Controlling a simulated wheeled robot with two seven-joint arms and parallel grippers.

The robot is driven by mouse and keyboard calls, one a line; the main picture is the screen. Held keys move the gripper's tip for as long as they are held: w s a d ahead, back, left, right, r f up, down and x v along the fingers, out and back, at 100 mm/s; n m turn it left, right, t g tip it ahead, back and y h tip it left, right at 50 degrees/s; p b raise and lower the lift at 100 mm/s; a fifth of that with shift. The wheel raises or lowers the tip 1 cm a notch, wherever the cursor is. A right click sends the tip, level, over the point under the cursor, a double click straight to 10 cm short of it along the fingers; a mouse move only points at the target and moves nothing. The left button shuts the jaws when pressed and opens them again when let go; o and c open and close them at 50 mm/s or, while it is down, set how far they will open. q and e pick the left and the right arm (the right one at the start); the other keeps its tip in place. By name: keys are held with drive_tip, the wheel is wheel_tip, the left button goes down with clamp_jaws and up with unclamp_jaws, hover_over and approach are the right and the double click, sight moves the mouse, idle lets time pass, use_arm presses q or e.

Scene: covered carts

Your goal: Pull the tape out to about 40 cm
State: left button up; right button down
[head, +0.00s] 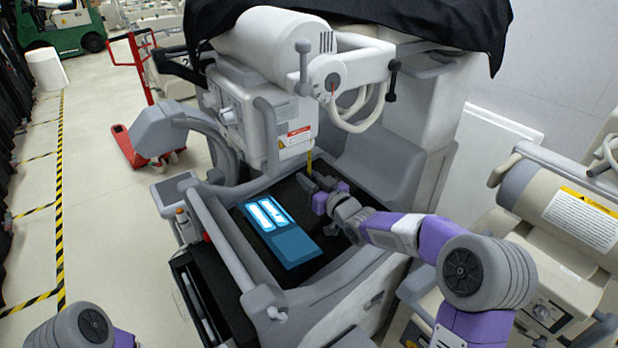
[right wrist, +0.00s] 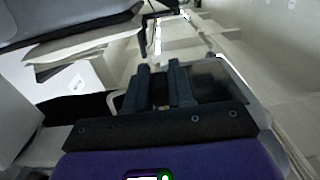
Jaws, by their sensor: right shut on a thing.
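A narrow yellow tape (head: 309,162) hangs straight down from beneath the white boxed head of the cart's machine in the head view. My right gripper (head: 311,184) is at the lower end of this strip, just above the black tray, and is shut on it. The fingers hide the held end. In the right wrist view the two dark fingers of my right gripper (right wrist: 163,68) point away from the camera, close together; the tape is hard to make out there. My left gripper is out of view.
The grey and white cart machine (head: 265,125) has a black-lined tray with a blue panel (head: 280,235) left of my right gripper. A black cover (head: 440,25) drapes its top. Another beige machine (head: 565,215) stands at right. A red pallet jack (head: 140,150) stands on open floor at left.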

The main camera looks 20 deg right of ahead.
wheel_tip(320, 180, down, 9)
drive_tip(key=b, duration=0.6)
drive_tip(key=c, duration=1)
unclamp_jaws()
drive_tip(key=shift+s+r, duration=0.1)
drive_tip(key=shift+r, duration=0.05)
drive_tip(key=shift+c, duration=0.2)
drive_tip(key=shift+r, duration=0.1)
wheel_tip(320, 180, up, 10)
drive_tip(key=shift+f+p, duration=0.1)
drive_tip(key=shift+p, duration=1.15)
